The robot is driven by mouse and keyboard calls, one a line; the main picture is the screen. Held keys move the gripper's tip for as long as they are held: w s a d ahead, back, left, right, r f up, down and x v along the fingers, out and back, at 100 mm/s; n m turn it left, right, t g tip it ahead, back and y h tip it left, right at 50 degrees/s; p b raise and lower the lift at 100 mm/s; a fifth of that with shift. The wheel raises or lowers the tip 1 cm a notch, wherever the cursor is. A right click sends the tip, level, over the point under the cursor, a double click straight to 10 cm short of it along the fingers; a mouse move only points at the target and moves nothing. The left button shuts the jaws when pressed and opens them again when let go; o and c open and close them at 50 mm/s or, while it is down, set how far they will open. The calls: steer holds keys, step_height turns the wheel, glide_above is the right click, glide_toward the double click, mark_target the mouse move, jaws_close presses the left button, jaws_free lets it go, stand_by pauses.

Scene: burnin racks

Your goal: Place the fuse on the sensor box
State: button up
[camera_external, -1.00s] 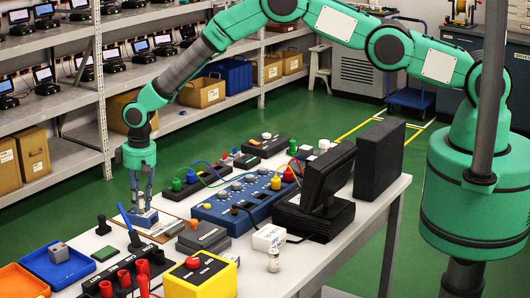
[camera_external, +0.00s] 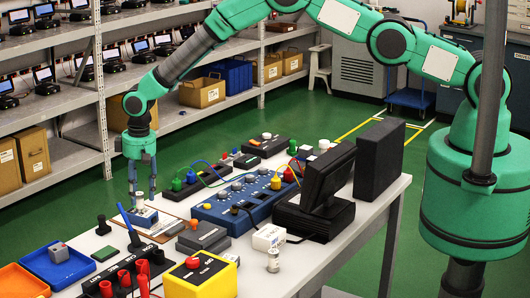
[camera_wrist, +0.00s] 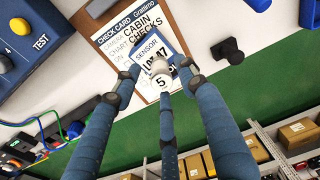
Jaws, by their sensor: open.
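The sensor box (camera_external: 148,219) is a small blue box with a pale top, at the left of the table in the outside view. A small whitish cylinder, apparently the fuse (camera_external: 139,204), stands upright on it. In the wrist view the fuse (camera_wrist: 161,79) shows end-on, marked 5, beside the box's SENSOR label (camera_wrist: 150,49). My gripper (camera_external: 142,191) is open just above, with its blue fingers spread around the fuse. In the wrist view gaps show between the fingertips and the fuse. Fingers hide part of the box there.
The box sits on a brown clipboard (camera_wrist: 109,16) with a check card. Another whitish cylinder (camera_external: 273,261) stands at the front edge.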

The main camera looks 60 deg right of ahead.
mark_target(142, 194)
steer(key=r, duration=0.9)
steer(key=shift+s+b, duration=0.35)
steer(key=shift+b, duration=0.05)
stand_by(0.4)
